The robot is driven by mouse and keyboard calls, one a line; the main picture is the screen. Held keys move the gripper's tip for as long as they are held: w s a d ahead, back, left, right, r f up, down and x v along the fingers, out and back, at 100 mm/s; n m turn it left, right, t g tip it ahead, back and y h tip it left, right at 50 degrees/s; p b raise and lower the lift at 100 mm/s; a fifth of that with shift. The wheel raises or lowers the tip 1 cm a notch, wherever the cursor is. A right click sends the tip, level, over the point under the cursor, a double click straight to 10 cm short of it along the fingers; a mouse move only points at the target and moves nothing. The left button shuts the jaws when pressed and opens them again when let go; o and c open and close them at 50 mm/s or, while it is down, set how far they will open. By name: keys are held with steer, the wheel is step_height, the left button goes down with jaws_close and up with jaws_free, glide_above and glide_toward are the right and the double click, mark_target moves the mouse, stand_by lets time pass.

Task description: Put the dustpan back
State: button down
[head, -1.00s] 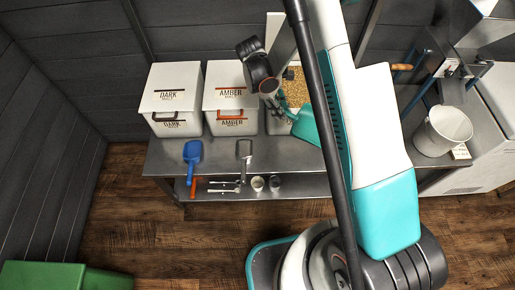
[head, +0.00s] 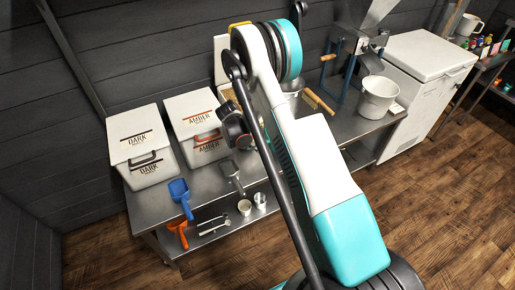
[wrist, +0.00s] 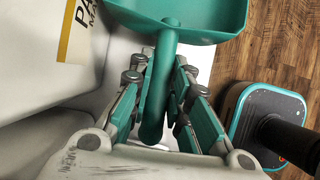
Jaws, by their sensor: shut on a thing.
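The green dustpan (wrist: 185,18) shows in the wrist view, its wide pan at the top and its handle running down toward me. My gripper (wrist: 160,68) is shut on the handle, with one finger on each side. The pan extends beyond the fingertips and is cut off by the top edge. In the head view my arm covers the middle of the bench, and I cannot make out the dustpan there.
A steel bench (head: 350,128) carries the dark malt bin (head: 143,150), amber malt bin (head: 200,128), blue scoop (head: 180,195), wooden-handled brush (head: 318,101), grain mill (head: 352,50) and white bucket (head: 377,98). A white chest (head: 428,65) stands right. Floor is clear at right.

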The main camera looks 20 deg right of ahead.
steer(key=shift+f+b, duration=1.1)
steer(key=shift+f, duration=2.15)
steer(key=c, duration=1.4)
jaws_free()
steer(key=shift+r, duration=0.1)
